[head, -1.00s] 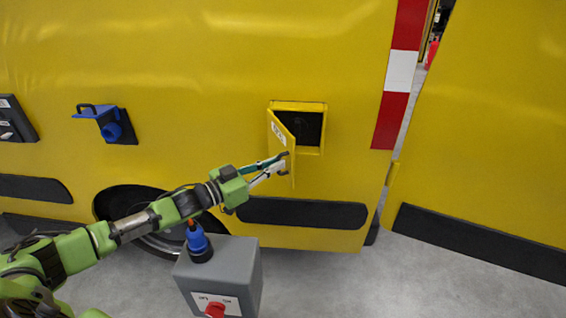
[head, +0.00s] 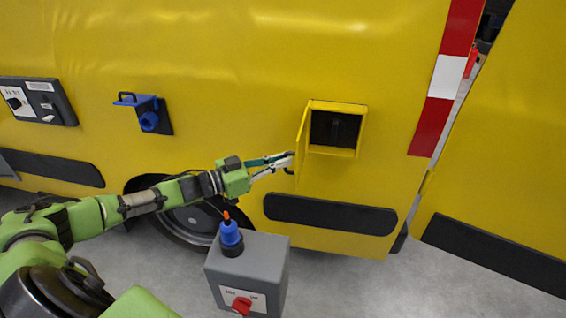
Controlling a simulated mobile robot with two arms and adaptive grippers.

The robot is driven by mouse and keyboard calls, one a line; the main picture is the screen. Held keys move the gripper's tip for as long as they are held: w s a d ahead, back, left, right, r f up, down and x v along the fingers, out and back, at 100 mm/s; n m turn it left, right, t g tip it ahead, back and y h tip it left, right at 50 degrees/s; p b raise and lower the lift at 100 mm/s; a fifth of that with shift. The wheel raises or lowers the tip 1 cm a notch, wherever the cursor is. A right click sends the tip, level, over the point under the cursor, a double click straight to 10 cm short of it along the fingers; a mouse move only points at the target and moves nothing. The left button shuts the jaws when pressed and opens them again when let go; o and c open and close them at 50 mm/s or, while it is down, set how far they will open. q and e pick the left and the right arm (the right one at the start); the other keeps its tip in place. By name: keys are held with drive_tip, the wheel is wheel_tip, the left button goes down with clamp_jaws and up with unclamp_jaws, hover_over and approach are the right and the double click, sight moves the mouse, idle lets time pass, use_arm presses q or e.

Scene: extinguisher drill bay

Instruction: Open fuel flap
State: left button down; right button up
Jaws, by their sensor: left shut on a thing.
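The yellow fuel flap (head: 302,138) stands swung out to the left from its opening in the yellow vehicle side, seen nearly edge-on. The square recess (head: 335,130) behind it is uncovered, with a dark inside and a dark part in its middle. My left gripper (head: 287,161) is at the lower free edge of the flap and is shut on it. The fingertips overlap the flap's edge, so the exact contact is hard to see. My right gripper is not in view.
A grey box (head: 262,270) with a blue plug (head: 230,236) on top and a red knob (head: 241,305) stands on the floor below my left forearm. A blue socket with raised lid (head: 149,115) and a dark control panel (head: 38,101) are on the vehicle side. A wheel (head: 192,222) is behind my arm.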

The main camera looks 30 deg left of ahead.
use_arm(q)
drive_tip(key=shift+w+a+r, duration=0.3)
drive_tip(key=shift+a+r, duration=0.05)
drive_tip(key=shift+r, duration=0.15)
drive_tip(key=c, duration=2.5)
unclamp_jaws()
drive_tip(key=o, duration=0.3)
drive_tip(key=shift+w+d+f, duration=0.1)
drive_tip(key=shift+w+f, duration=0.05)
drive_tip(key=shift+w, duration=0.1)
drive_tip(key=shift+f+v, duration=0.15)
drive_tip(key=shift+v, duration=2.8)
drive_tip(key=shift+f+v, duration=0.15)
drive_tip(key=shift+v, duration=2.8)
drive_tip(key=shift+d, duration=0.1)
